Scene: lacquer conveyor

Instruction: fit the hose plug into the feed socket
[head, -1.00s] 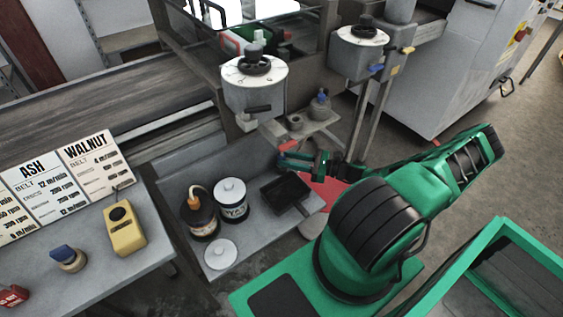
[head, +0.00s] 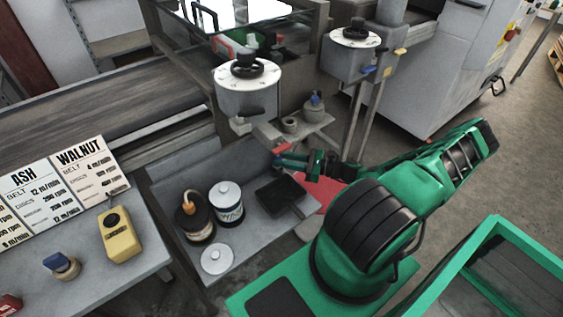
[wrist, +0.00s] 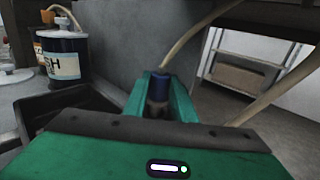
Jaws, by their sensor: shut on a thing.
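My gripper (head: 285,156) reaches left from my green arm, just below a small grey bracket shelf. In the wrist view its green fingers (wrist: 160,103) are shut on the hose plug (wrist: 160,84), a dark blue collar over a greyish body. A pale hose (wrist: 190,38) rises from it to the upper right. The plug's lower end is hidden by the fingers. The bracket shelf (head: 309,130) carries a low round grey fitting (head: 290,123) and a taller one with a blue top (head: 314,103). I cannot tell which is the feed socket.
A black tray (head: 280,195), a white-lidded can (head: 227,203) and a dark bottle with an orange spout (head: 193,217) stand on the grey bench below the gripper. Dial-topped units (head: 246,85) hang above. A green-framed bin (head: 440,262) stands at the lower right.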

